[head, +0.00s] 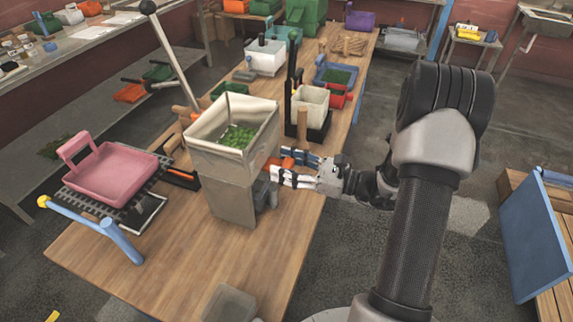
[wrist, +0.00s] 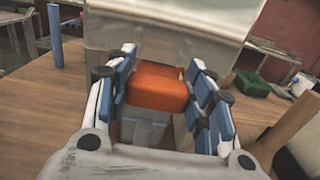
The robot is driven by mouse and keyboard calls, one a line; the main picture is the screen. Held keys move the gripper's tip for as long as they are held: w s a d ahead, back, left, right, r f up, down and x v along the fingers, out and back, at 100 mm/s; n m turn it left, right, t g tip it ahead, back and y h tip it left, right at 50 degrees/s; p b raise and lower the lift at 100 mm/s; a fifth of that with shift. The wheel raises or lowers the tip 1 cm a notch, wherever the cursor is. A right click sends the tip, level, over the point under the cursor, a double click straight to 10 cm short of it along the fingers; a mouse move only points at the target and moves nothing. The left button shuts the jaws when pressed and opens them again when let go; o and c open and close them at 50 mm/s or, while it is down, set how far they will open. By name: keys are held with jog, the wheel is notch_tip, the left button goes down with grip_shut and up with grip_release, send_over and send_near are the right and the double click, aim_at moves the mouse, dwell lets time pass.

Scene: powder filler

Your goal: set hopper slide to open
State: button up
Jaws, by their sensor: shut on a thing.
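The hopper (head: 225,135) is a pale, square bin with green material inside, standing on a grey box-shaped body (head: 228,200) on the wooden table. An orange block (wrist: 157,88), which looks like the handle of the hopper slide, sits at the right side of the hopper. My gripper (head: 282,165) reaches in from the right. Its blue-and-white fingers lie on either side of the orange block and are shut on it, as the wrist view also shows. The slide plate itself is hidden, and I cannot tell how far it is drawn out.
A pink tray (head: 112,173) on a dark rack and a blue bar with a yellow end (head: 95,219) are left of the hopper. A wooden post (head: 302,124) and a white container (head: 310,103) stand close behind my gripper. The table's front is mostly clear.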

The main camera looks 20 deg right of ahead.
jog(key=shift+c, duration=1.3)
jog(key=v, duration=0.4)
jog(key=shift+s+d+p, duration=0.15)
jog(key=shift+p, duration=0.2)
jog(key=o, duration=1.3)
jog(key=shift+s, duration=0.1)
jog(key=shift+o, duration=1.2)
